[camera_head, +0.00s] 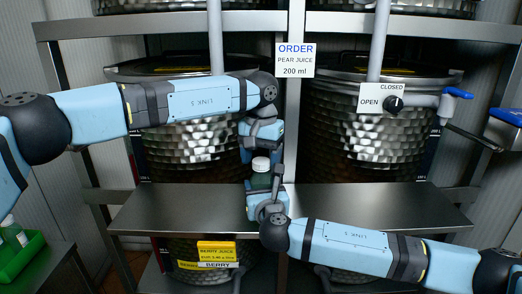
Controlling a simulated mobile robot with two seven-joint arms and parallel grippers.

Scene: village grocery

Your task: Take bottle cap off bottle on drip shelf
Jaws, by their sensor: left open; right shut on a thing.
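A green bottle (261,181) stands upright at the middle of the metal drip shelf (165,205). Its white cap (261,164) is on its top. My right gripper (264,186) comes up from the lower right and is shut on the bottle's body, hiding much of it. My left gripper (259,153) points down from above and is open, just over the cap. I cannot tell whether its fingers reach down beside the cap.
Two dimpled steel tanks (190,150) (352,150) stand behind the shelf. The right one has a tap (445,103) with a blue lever and an open/closed sign (381,98). An order sign (295,60) reads pear juice, 200 ml. A green crate (22,256) with bottles is at the lower left.

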